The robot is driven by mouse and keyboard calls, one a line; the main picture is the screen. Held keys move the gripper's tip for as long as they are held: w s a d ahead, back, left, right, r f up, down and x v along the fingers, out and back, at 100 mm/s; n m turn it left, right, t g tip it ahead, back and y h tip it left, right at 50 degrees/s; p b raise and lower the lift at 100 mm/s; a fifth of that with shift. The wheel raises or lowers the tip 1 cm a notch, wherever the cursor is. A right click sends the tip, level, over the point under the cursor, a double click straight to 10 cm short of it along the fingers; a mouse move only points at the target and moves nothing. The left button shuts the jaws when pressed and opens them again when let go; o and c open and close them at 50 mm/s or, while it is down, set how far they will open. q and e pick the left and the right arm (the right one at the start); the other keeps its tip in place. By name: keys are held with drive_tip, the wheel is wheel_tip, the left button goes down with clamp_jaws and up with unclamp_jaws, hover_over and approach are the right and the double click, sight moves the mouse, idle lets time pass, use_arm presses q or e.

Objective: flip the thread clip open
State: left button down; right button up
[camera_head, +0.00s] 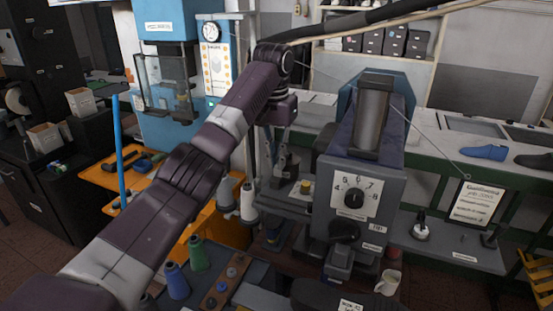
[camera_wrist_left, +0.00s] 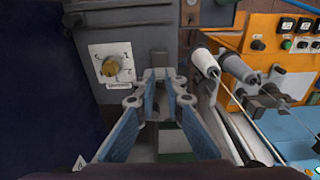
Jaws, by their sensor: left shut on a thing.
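My left arm crosses the head view from the lower left and bends down at the wrist, beside the grey machine (camera_head: 372,185) with the numbered dial. The left gripper (camera_head: 284,166) is small and dark there, and its fingertips are hard to make out. In the left wrist view the gripper (camera_wrist_left: 160,82) has its blue-padded fingers brought close together at the tips. A small dark grey piece (camera_wrist_left: 159,60) stands between the fingertips and appears to be the thread clip; its lower part is hidden by the fingers. I cannot tell how far it is tilted.
A white thread cone (camera_wrist_left: 205,62) stands close right of the gripper. Spools (camera_head: 176,280) sit at the lower left.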

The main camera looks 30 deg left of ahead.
idle(0.3)
use_arm(q)
drive_tip(key=c, duration=2)
unclamp_jaws()
drive_tip(key=shift+w, duration=0.1)
drive_tip(key=r, duration=1.2)
drive_tip(key=shift+s, duration=0.4)
